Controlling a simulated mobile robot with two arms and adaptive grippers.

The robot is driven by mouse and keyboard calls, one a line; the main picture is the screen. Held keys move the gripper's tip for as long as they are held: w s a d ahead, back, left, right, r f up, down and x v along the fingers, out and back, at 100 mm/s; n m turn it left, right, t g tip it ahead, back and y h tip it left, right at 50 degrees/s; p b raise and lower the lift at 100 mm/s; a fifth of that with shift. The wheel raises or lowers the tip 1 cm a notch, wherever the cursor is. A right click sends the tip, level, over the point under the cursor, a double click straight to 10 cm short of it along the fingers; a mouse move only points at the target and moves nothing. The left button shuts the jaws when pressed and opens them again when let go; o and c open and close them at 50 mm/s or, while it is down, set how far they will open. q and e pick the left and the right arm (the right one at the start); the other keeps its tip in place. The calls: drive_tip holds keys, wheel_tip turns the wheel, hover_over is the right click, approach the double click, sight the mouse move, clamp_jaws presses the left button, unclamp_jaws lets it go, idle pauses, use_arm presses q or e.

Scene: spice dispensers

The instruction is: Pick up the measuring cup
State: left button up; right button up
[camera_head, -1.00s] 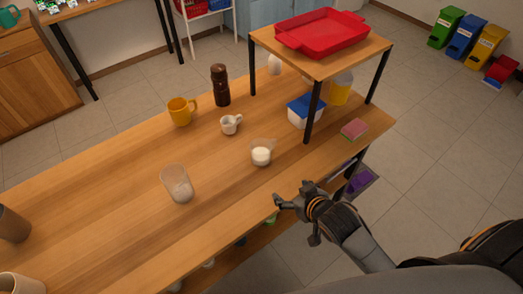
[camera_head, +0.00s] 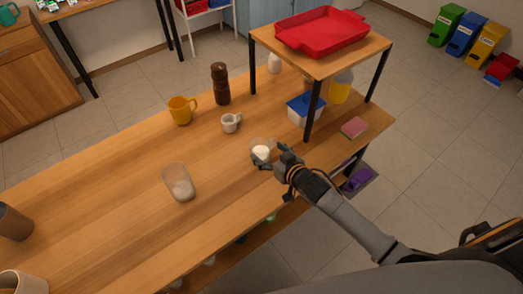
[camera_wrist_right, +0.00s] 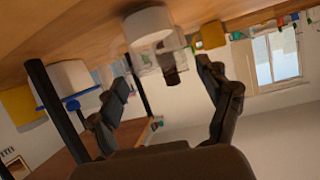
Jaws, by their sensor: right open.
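The measuring cup (camera_head: 261,152) is a small clear cup with white contents, upright near the table's right front edge. In the right wrist view, which is upside down, the clear cup (camera_wrist_right: 150,52) shows beyond and between the fingertips. My right gripper (camera_head: 271,157) is open at the cup's near right side, its fingers pointing toward it. In the head view its fingers partly cover the cup; I cannot tell whether they touch it. My left gripper is not in view.
A small white cup (camera_head: 231,123), yellow mug (camera_head: 181,110) and brown mill (camera_head: 220,84) stand behind it. A clear glass (camera_head: 178,184) is to the left. The raised shelf's black leg (camera_head: 313,112), blue-lidded box (camera_head: 301,107) and pink sponge (camera_head: 354,128) are close on the right.

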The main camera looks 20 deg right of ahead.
sight(257, 144)
drive_tip(key=shift+f+p+x, duration=0.15)
drive_tip(key=shift+p+x, duration=0.05)
drive_tip(key=shift+x, duration=1.15)
drive_tip(key=shift+f+p+x, duration=0.15)
drive_tip(key=shift+p+x, duration=0.05)
drive_tip(key=shift+x, duration=1.15)
drive_tip(key=shift+s, duration=0.15)
drive_tip(key=c, duration=1.1)
